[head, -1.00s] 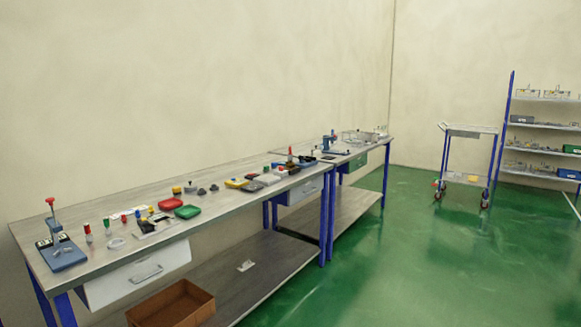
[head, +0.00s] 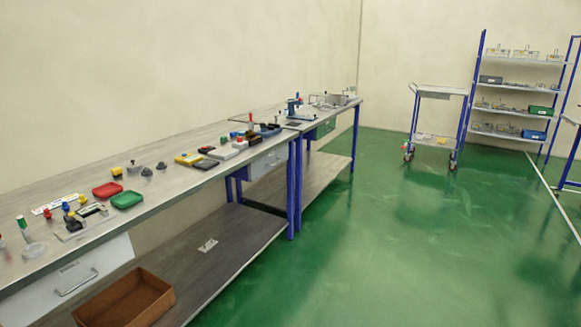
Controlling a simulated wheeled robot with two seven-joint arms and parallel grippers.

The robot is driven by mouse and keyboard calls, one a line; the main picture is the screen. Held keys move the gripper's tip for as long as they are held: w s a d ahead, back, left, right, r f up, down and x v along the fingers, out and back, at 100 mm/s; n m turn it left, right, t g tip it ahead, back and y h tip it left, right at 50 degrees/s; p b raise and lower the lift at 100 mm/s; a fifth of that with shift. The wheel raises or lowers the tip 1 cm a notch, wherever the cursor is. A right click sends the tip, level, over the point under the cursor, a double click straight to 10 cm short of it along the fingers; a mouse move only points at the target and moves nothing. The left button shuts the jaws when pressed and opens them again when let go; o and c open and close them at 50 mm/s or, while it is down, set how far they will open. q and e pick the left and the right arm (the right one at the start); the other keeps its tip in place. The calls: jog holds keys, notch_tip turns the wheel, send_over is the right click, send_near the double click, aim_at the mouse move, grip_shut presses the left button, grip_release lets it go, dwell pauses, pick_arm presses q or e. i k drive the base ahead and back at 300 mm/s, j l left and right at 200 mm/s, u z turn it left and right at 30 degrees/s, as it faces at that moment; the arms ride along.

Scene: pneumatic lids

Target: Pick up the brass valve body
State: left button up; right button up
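Neither of my grippers is in the head view. I cannot pick out a brass valve body for sure; the parts are small at this distance. The near workbench (head: 160,205) carries a red tray (head: 107,190), a green tray (head: 127,200), and small red, blue, green and yellow pieces at its left end. A yellow block (head: 117,171) and dark grey knobbed parts (head: 147,170) stand behind the trays. A yellow tray (head: 188,159) and several dark and light boxes lie farther along.
A brown open box (head: 125,300) sits on the bench's lower shelf. A second bench (head: 345,103) stands beyond, with a blue device (head: 294,105). A trolley (head: 438,90) and a loaded shelf rack (head: 515,88) are at the back right. Green floor (head: 380,240) is clear right of the benches.

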aim_at(249, 133)
jog(key=i+l, duration=0.1)
jog(key=i, duration=1)
jog(key=i+l, duration=0.15)
jog(key=i, duration=1)
jog(key=j+u, duration=0.05)
